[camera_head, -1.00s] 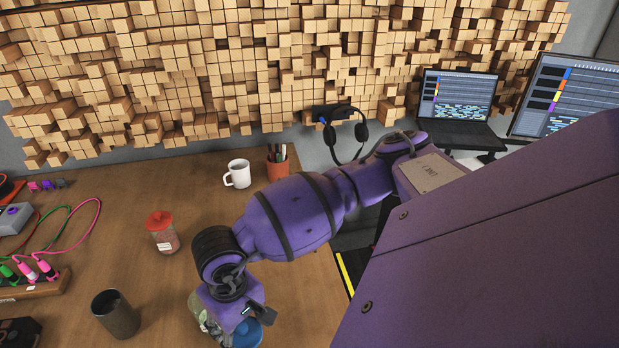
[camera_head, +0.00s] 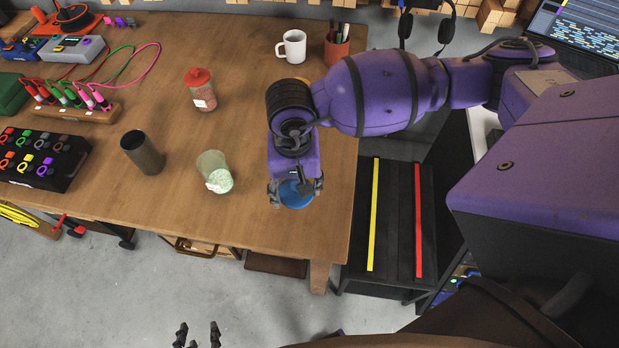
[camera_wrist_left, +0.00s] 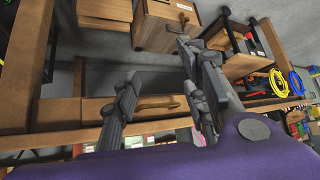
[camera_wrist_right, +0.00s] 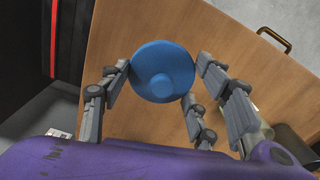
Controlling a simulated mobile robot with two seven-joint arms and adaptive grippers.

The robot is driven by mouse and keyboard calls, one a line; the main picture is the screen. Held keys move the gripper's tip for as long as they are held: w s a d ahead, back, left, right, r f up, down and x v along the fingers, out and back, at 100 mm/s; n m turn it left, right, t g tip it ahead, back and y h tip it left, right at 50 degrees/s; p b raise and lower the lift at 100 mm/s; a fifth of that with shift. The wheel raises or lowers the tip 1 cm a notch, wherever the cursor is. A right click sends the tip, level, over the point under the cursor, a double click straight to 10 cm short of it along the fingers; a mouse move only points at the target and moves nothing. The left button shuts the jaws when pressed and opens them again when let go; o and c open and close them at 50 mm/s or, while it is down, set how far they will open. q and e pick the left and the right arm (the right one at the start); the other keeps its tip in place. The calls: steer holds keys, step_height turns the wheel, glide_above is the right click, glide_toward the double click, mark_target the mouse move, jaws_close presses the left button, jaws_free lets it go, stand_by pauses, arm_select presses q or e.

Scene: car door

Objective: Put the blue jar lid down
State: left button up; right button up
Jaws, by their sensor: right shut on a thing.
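My right gripper (camera_head: 292,192) is shut on the blue jar lid (camera_head: 297,195), over the right front part of the wooden table. In the right wrist view the round blue lid (camera_wrist_right: 162,72) with its raised centre sits between the fingertips (camera_wrist_right: 165,78). Whether it touches the table is unclear. An open glass jar (camera_head: 215,172) with pale green contents stands left of the gripper; in the right wrist view it is mostly hidden behind a finger. My left gripper (camera_head: 198,336) is open and empty, low before the table; its spread fingers show in the left wrist view (camera_wrist_left: 160,85).
A red-lidded jar (camera_head: 202,92), dark cup (camera_head: 142,152), white mug (camera_head: 292,46) and pen holder (camera_head: 337,46) stand on the table (camera_head: 240,130). Electronics and cables fill its left side. Bare wood surrounds the lid, near the table's right edge.

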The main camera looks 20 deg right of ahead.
mark_target(289, 189)
steer(key=w+a+r+m+b, duration=0.2)
steer(key=w+a+m, duration=0.1)
steer(key=a+m, duration=1.25)
steer(key=shift+m, duration=0.95)
steer(key=d+f, duration=0.2)
steer(key=d, duration=0.2)
steer(key=d+f, duration=0.3)
steer(key=d, duration=0.2)
steer(key=w+d+f+p, duration=0.1)
steer(key=d+f, duration=0.2)
steer(key=d, duration=0.2)
steer(key=shift+d+f, duration=0.45)
steer(key=shift+f, duration=0.1)
steer(key=f, duration=0.3)
steer(key=shift+d+f, duration=0.15)
steer(key=shift+d, duration=0.1)
steer(key=shift+f, duration=0.25)
arm_select(q)
steer(key=shift+s+f, duration=0.1)
steer(key=shift+f, duration=0.3)
